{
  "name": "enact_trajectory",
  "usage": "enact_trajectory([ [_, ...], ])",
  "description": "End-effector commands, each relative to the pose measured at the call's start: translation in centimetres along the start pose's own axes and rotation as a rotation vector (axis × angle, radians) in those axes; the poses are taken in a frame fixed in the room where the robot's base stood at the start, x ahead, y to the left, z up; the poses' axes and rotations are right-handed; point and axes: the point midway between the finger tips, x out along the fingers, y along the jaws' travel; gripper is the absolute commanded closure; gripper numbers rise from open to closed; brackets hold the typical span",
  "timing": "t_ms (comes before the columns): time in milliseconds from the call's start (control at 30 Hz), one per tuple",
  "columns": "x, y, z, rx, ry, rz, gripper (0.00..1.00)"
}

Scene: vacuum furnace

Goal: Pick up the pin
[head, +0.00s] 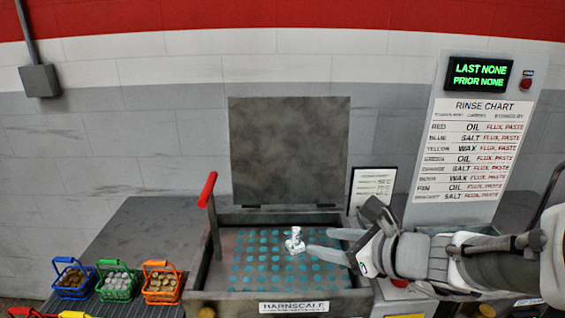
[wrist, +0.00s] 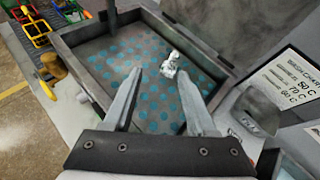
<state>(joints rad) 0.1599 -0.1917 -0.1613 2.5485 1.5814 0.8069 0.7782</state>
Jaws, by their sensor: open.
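The pin looks to be the small pale silver-white piece (head: 295,240) standing on the blue-dotted floor of the open furnace tray (head: 222,275). It also shows in the wrist view (wrist: 170,65), near the tips of my fingers. My gripper (head: 318,241) comes in from the right, its two fingers spread and pointing at the piece. In the wrist view my gripper (wrist: 161,71) is open and empty, with the piece just beyond and between the fingertips, closer to the right one. I cannot tell whether either finger touches it.
A grey lid (head: 288,150) stands raised behind the tray. A red-handled lever (head: 208,190) rises at its left. Blue, green and orange baskets (head: 118,282) stand further left. A rinse chart panel (head: 475,150) and a small framed card (head: 373,188) stand to the right.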

Motion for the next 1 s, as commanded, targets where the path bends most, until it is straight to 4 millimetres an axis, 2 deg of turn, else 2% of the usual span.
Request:
enact_trajectory([
  [33,0.4,-0.6,-0.7,0.061,-0.006,-0.021,0.43],
  [200,0.7,-1.8,-1.2,0.169,-0.025,-0.062,0.43],
  [533,3.0,-2.0,-0.9,0.179,-0.023,-0.062,0.43],
  [800,8.8,-2.3,-1.2,0.173,-0.025,-0.060,0.43],
  [1000,11.8,-2.6,-1.0,0.172,-0.025,-0.063,0.43],
])
